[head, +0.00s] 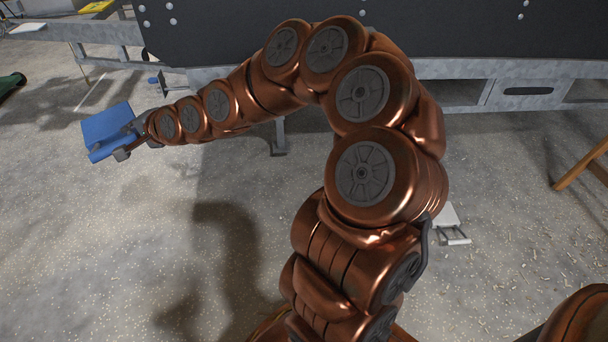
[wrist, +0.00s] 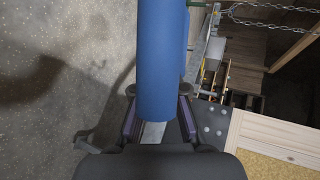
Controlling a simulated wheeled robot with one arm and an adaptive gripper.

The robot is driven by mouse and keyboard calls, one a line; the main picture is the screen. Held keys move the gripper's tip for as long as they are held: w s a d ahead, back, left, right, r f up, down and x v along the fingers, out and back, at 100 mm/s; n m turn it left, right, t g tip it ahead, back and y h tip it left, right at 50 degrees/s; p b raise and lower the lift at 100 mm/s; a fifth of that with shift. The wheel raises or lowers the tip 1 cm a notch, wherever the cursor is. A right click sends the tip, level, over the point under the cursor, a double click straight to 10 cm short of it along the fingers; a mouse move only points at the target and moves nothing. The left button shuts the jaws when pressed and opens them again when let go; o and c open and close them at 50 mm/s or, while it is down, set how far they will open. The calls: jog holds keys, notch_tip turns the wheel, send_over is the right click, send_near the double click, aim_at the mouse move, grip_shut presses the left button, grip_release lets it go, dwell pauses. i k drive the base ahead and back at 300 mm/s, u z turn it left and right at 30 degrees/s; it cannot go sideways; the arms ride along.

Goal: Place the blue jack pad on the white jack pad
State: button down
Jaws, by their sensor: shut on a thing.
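The blue jack pad (head: 108,128) is held in the air at the left of the head view, tilted, above the concrete floor. My gripper (head: 128,140) is shut on its right edge. In the wrist view the blue jack pad (wrist: 160,60) shows as a tall narrow blue shape between the fingers of my gripper (wrist: 159,100). A white flat piece with a bar-like handle (head: 447,218) lies on the floor right of my arm, partly hidden by it. It may be the white jack pad, but I cannot tell for sure.
The grey metal trailer frame (head: 480,68) with a dark wall runs across the back. A wooden leg (head: 582,165) stands at the right. A dark green thing (head: 10,84) lies at the far left. The floor (head: 120,240) at front left is clear.

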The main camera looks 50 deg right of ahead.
aim_at(453, 222)
jog(key=u, duration=1.6)
jog(key=k, duration=2.85)
jog(key=z, duration=1.15)
